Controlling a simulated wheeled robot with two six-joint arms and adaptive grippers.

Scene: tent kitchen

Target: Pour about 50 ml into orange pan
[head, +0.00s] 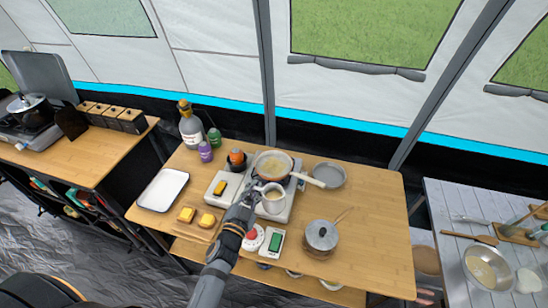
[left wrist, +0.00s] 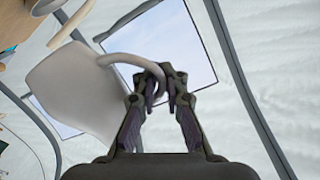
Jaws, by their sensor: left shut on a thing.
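The orange pan (head: 258,166) sits on the stove at the middle of the table, its pale handle pointing right. Something light tan lies inside it. My left gripper (head: 256,188) is shut on the handle of a white jug (head: 273,207), just in front of the pan's near rim. The jug's mouth shows a tan content in the head view; I see no stream from it. In the left wrist view, the fingers (left wrist: 160,88) close around the handle of the jug (left wrist: 78,88). Its contents are hidden there. My right gripper is not in view.
A grey pan (head: 329,175) stands right of the stove, and a lidded pot (head: 321,236) in front right. A scale (head: 272,242) lies near the front edge. Bottles (head: 191,128) stand at the back left, beside a white tray (head: 162,190). The table's right end is clear.

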